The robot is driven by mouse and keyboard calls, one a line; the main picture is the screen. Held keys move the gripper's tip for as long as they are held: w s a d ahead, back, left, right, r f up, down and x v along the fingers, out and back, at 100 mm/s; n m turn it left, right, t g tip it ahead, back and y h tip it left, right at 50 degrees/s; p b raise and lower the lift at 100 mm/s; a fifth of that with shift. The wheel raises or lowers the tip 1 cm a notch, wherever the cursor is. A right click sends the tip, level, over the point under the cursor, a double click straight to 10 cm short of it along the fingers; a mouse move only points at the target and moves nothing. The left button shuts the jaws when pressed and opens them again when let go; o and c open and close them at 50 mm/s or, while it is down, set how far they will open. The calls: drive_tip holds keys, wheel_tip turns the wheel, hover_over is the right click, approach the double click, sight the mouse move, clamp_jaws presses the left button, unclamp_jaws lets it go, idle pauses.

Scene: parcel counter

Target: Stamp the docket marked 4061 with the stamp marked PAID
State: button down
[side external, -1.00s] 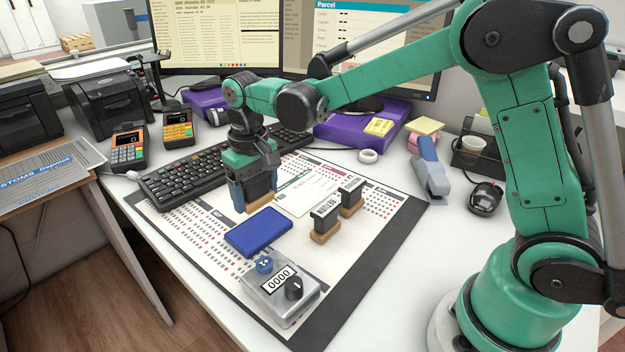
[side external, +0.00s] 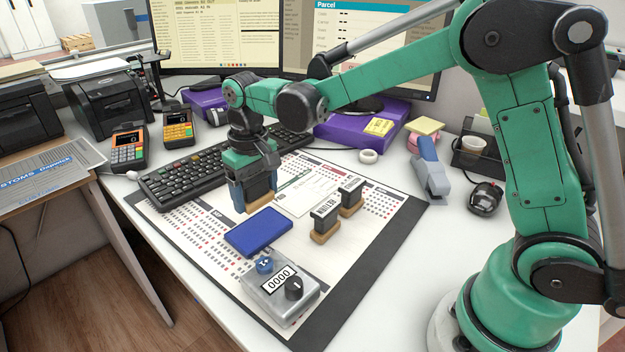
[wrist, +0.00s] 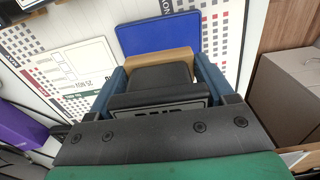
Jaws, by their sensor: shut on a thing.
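My gripper (side external: 254,190) is shut on a black stamp with a wooden base (side external: 262,203), upright behind the blue ink pad (side external: 258,232). In the wrist view the stamp (wrist: 160,78) sits between my blue fingers; its label is partly cut off and looks like PAID. I cannot tell whether its base touches the mat. The ink pad (wrist: 158,34) lies just beyond it. A white docket (side external: 312,190) lies flat on the mat, right of my gripper. It also shows in the wrist view (wrist: 72,65), its number not clearly readable.
Two more stamps stand right of the pad: one appears marked RETURN (side external: 325,214), the other (side external: 350,192) is behind it. A grey box with a 0000 display (side external: 280,292) stands at the mat's front. A keyboard (side external: 185,178) lies at left, a stapler (side external: 430,172) at right.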

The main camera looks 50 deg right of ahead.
hover_over(302, 201)
drive_tip(key=shift+a+f, duration=0.15)
drive_tip(key=shift+f, duration=3.15)
drive_tip(key=shift+f, duration=0.3)
drive_tip(key=shift+r, duration=3)
